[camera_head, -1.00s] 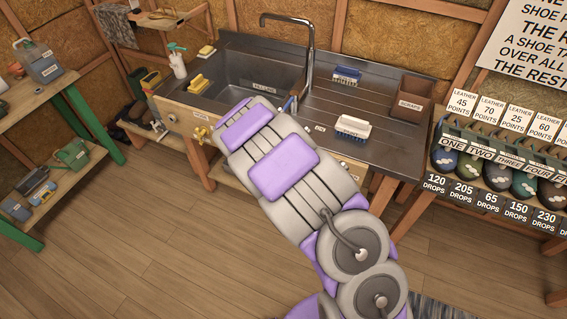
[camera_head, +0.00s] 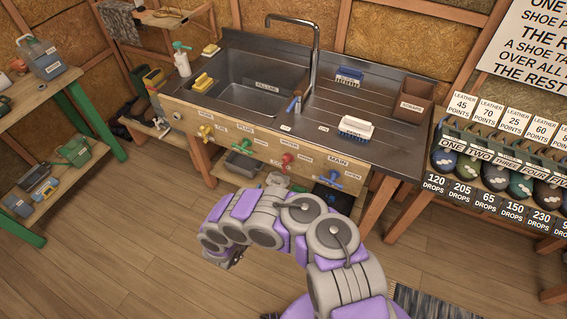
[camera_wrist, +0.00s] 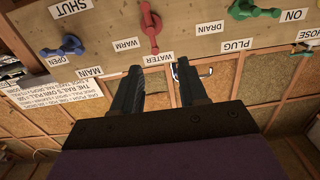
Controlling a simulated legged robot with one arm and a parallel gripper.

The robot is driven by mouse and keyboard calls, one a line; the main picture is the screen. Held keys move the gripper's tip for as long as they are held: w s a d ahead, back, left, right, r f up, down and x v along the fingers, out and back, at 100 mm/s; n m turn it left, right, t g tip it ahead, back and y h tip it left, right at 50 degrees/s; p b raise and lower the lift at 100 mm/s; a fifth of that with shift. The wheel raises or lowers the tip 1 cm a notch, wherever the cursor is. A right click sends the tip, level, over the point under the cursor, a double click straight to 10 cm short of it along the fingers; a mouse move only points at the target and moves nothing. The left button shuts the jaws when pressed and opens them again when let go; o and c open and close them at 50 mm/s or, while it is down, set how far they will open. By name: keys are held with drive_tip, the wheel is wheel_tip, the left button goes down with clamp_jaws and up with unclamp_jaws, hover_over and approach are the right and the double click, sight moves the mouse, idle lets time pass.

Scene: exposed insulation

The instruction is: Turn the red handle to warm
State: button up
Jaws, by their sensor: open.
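The red handle (camera_head: 287,160) is on the wooden panel under the sink, between a green handle (camera_head: 246,145) and a blue handle (camera_head: 331,178). In the wrist view, which looks inverted, the red handle (camera_wrist: 151,25) sits beyond my fingertips. Labels reading WARM (camera_wrist: 127,45) and WATER (camera_wrist: 159,59) are near it. My gripper (camera_wrist: 158,68) is open and empty, its two dark fingers apart and pointing toward the panel. I cannot tell the exact gap, but no finger is seen around the handle.
A yellow tap-like handle (camera_head: 206,131) is at the panel's left. A metal sink (camera_head: 262,100) with a tall faucet (camera_head: 316,45) is above. A brush (camera_head: 356,127) and a brown bin (camera_head: 411,103) stand on the counter. A shelf rack is at right; floor in front is open.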

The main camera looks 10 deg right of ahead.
sight(284, 165)
drive_tip(key=b+x, duration=0.2)
drive_tip(key=x, duration=0.3)
drive_tip(key=d+b+x, duration=0.1)
drive_tip(key=b+x, duration=0.1)
drive_tip(key=x, duration=0.4)
drive_tip(key=s+b+x, duration=0.1)
drive_tip(key=b+x, duration=0.2)
drive_tip(key=x, duration=0.2)
drive_tip(key=shift+w+d+f, duration=0.1)
drive_tip(key=shift+w+d, duration=0.05)
drive_tip(key=shift+d, duration=0.2)
drive_tip(key=shift+a, duration=0.25)
drive_tip(key=shift+a, duration=0.1)
drive_tip(key=shift+c, duration=0.6)
drive_tip(key=shift+d, duration=0.2)
clamp_jaws()
